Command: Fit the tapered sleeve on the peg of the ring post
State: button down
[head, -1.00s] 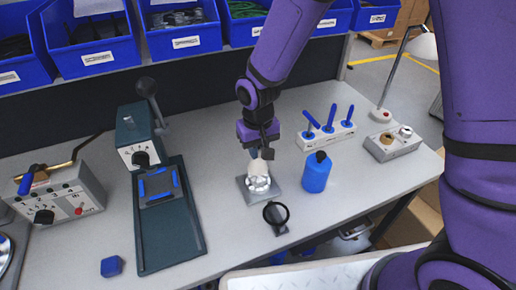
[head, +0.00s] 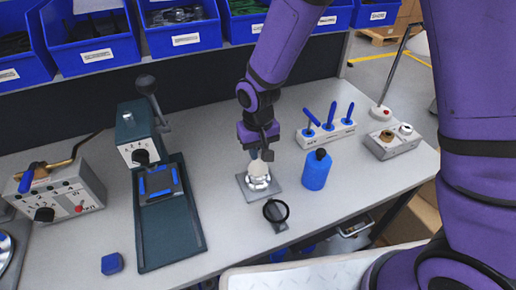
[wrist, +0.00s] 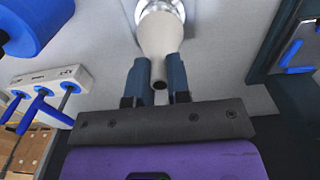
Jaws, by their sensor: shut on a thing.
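The pale tapered sleeve (wrist: 159,38) is between my gripper's fingers, its narrow, hollow end towards my palm. It also shows in the head view (head: 259,169). My gripper (wrist: 158,75) is shut on this narrow end, one blue-grey finger on each side; in the head view it (head: 261,156) is above the post, pointing down. The sleeve's wide end meets the shiny round ring post (head: 258,184), which stands on a square grey plate (head: 250,195). The sleeve looks upright over the post. The peg is hidden, and I cannot tell how far down the sleeve sits.
A blue bottle (head: 316,172) stands close right of the post, with a black ring-shaped item (head: 276,211) in front. A rack of blue-handled tools (head: 326,134) is behind right. A dark green press (head: 160,205) stands left. Bench between press and plate is clear.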

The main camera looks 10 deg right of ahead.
jog(key=shift+f, duration=0.8)
dwell(0.4)
jog(key=c, duration=1)
grip_release()
notch_tip(320, 180, up, 11)
jog(key=shift+f, duration=0.1)
